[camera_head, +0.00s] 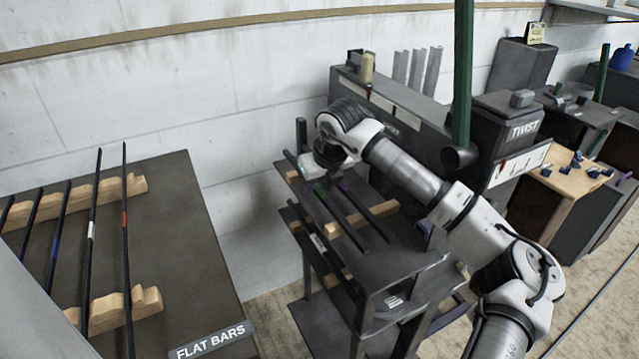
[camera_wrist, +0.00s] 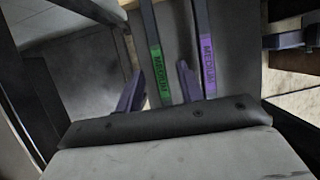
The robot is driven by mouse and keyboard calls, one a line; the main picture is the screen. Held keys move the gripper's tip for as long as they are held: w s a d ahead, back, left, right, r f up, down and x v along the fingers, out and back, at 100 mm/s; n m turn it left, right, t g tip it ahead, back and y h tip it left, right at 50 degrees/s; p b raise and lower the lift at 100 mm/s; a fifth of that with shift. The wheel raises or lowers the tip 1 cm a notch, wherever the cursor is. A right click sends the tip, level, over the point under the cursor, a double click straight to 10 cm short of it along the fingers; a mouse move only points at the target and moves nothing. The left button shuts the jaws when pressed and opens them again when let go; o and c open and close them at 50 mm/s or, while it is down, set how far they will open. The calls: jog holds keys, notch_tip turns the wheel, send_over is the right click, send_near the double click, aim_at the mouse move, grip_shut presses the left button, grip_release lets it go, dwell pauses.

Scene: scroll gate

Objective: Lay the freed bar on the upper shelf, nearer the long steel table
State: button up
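A dark bar with a green band (camera_head: 342,218) lies on the wooden rests of the upper shelf (camera_head: 400,262), on the side nearer the table at left. A bar with a purple band (camera_head: 365,215) lies beside it, to the right and apart. My gripper (camera_head: 319,174) is low over the far part of these bars and hides some of them. In the wrist view, my gripper's fingers (camera_wrist: 160,88) are spread, with the green-banded "MEDIUM" bar (camera_wrist: 146,25) running between them and a visible gap. The purple-banded bar (camera_wrist: 203,20) is outside the right finger.
A dark table (camera_head: 195,240) marked "FLAT BARS" stands at left, with several bars on wooden rests. A bar with a white band (camera_head: 318,243) lies on the shelf below. The "TWIST" machine (camera_head: 510,120) stands close behind and right of the shelves, with a green upright bar (camera_head: 463,70).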

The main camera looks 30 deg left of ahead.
jog(key=b+v, duration=0.1)
jog(key=v, duration=1.3)
jog(key=shift+f, duration=0.1)
